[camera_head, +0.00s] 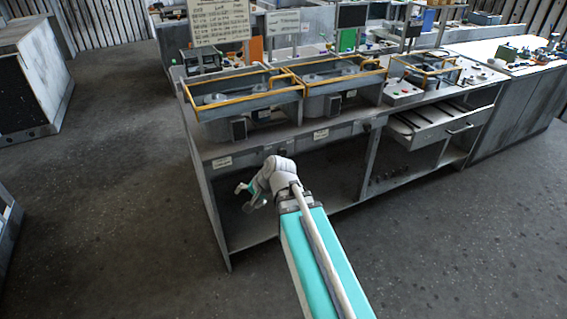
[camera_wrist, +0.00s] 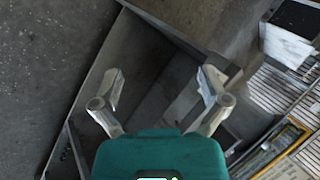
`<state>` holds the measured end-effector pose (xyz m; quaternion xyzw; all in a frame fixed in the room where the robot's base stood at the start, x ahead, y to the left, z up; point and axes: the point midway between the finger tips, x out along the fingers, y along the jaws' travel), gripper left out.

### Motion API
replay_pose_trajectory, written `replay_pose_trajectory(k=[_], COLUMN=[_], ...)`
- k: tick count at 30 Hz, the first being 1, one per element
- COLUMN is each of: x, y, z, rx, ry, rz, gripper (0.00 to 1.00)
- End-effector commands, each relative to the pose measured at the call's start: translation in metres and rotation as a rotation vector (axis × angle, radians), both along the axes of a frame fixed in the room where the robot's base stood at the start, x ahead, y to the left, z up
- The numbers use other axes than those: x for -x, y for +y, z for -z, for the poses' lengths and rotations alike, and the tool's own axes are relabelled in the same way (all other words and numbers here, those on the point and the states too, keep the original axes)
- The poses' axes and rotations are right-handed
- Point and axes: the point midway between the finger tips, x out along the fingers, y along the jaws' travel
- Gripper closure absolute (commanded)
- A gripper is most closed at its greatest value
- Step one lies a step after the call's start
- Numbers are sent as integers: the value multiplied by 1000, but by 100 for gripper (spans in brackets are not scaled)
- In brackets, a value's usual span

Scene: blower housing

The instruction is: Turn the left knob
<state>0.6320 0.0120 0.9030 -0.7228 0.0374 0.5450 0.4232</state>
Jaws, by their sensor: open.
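A grey workbench (camera_head: 209,163) carries two blower housings, the left one (camera_head: 222,108) and the right one (camera_head: 318,103), each framed by yellow rails. A small dark shape (camera_head: 269,149) on the front panel under the left housing may be the left knob; it is too small to tell. A similar one (camera_head: 367,126) is under the right housing. My gripper (camera_head: 244,198) is in front of the bench's open lower shelf, below and left of the left dark shape. In the wrist view my gripper (camera_wrist: 160,88) is open and empty, with no knob clearly visible between its fingers.
A drawer (camera_head: 436,126) juts out on the right of the bench. A sign board (camera_head: 218,22) stands behind the left housing. A grey cabinet (camera_head: 48,66) is at far left. The floor (camera_head: 120,150) left of the bench is clear.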

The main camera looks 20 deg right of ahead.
Motion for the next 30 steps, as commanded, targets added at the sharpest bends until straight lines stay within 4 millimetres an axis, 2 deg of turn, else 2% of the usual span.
replay_pose_trajectory(k=[1, 8, 14, 21, 30], x=[-10, -48, -77, -102, -115], y=[-5, -27, -60, -115, -192], z=[15, 28, 35, 45, 61], rx=[-58, -366, -659, -1039, -1502], ry=[-16, -78, -113, -131, -127], rz=[65, 367, 623, 908, 1190], gripper=[5, 5, 5, 5, 5])
